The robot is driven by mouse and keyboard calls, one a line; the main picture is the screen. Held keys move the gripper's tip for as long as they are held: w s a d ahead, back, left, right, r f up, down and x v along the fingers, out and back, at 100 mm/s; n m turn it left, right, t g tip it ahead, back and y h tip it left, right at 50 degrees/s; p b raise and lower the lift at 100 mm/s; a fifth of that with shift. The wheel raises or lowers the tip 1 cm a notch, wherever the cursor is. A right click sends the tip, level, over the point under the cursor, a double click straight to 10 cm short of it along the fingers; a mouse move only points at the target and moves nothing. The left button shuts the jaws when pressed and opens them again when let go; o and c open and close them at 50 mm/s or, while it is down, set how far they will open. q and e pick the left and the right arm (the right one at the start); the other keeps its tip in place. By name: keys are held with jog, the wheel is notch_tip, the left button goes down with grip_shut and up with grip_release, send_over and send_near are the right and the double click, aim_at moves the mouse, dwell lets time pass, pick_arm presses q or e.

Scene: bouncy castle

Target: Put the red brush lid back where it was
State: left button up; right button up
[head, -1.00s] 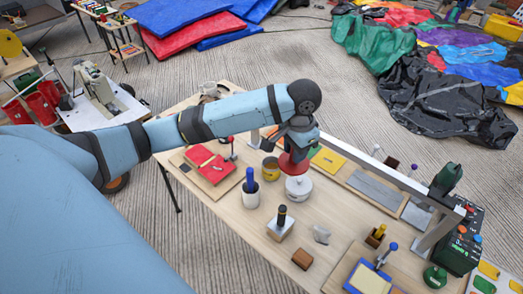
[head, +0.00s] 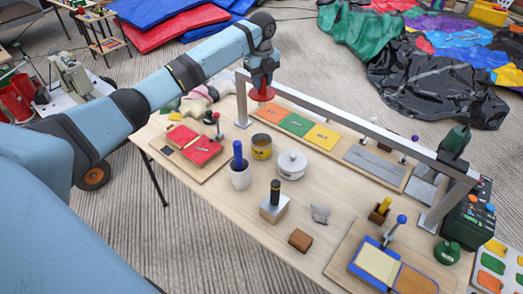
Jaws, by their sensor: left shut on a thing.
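My left gripper (head: 263,82) reaches in from the left and is shut on the red brush lid (head: 263,94). The lid is a round red disc, held in the air below the fingers. It appears near the left post of the metal frame, above and behind an open yellow tin (head: 261,147). A white pot with a white lid (head: 291,164) stands to the right of the tin. The exact height of the red lid above the table cannot be told. My right gripper is not in view.
The wooden table (head: 235,228) holds a blue-handled tool in a white cup (head: 239,168), a black-handled block (head: 274,203), red pads (head: 195,145) and coloured plates (head: 297,123). The metal frame (head: 350,120) spans the back. The table's front left is bare.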

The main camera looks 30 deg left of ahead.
pick_arm(q)
jog(key=shift+a+f, duration=0.1)
jog(key=shift+f, duration=9.9)
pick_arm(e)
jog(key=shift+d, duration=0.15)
pick_arm(q)
jog(key=shift+f, duration=0.1)
jog(key=o, duration=1)
jog(key=shift+c, duration=0.2)
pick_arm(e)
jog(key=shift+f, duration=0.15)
